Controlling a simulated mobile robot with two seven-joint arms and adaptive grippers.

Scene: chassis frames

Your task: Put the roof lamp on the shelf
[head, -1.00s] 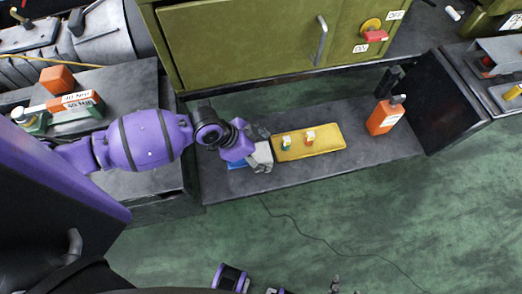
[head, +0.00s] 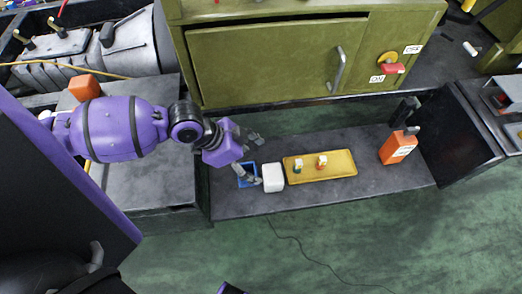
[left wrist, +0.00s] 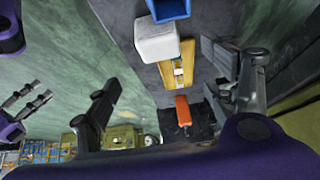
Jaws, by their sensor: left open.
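A white block with rounded edges, which looks like the roof lamp (head: 273,178), stands on the dark grey shelf (head: 330,190) between a blue tray and a yellow tray. It also shows in the left wrist view (left wrist: 155,42). My left gripper (head: 254,159) is open and empty, with its fingers spread just left of and behind the block. One finger is over the blue tray, close to the block; I cannot tell if they touch. In the left wrist view my left gripper (left wrist: 172,92) has wide-apart fingers. My right gripper (left wrist: 30,98) shows at the left edge, fingers apart.
The blue tray (head: 240,182) is left of the block. The yellow tray (head: 345,164) holds two small items. An orange bottle (head: 397,148) stands at the shelf's right. A green cabinet (head: 265,65) rises behind. The shelf's front strip is bare.

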